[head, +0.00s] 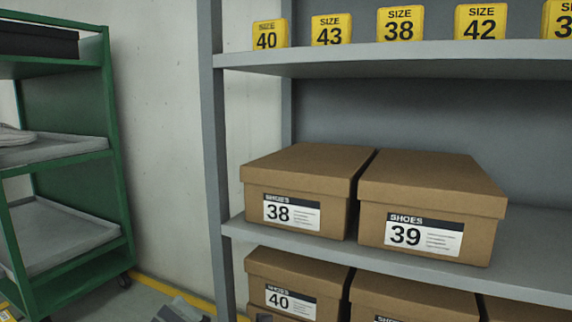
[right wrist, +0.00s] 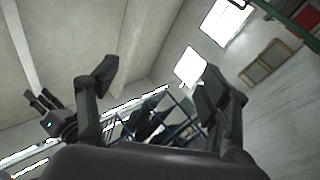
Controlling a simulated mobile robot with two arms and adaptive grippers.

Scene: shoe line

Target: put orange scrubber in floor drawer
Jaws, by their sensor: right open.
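I see no orange scrubber and no floor drawer in either view. My right gripper (right wrist: 155,85) shows in the right wrist view with its two dark fingers spread wide and nothing between them. It points up toward the ceiling and walls, away from any object.
A grey shelf rack (head: 212,150) holds brown shoe boxes, including size 38 (head: 295,190) and size 39 (head: 430,205). Yellow size signs (head: 331,30) stand on its upper shelf. A green cart (head: 115,160) with grey trays stands at the left. Bare wall lies between them.

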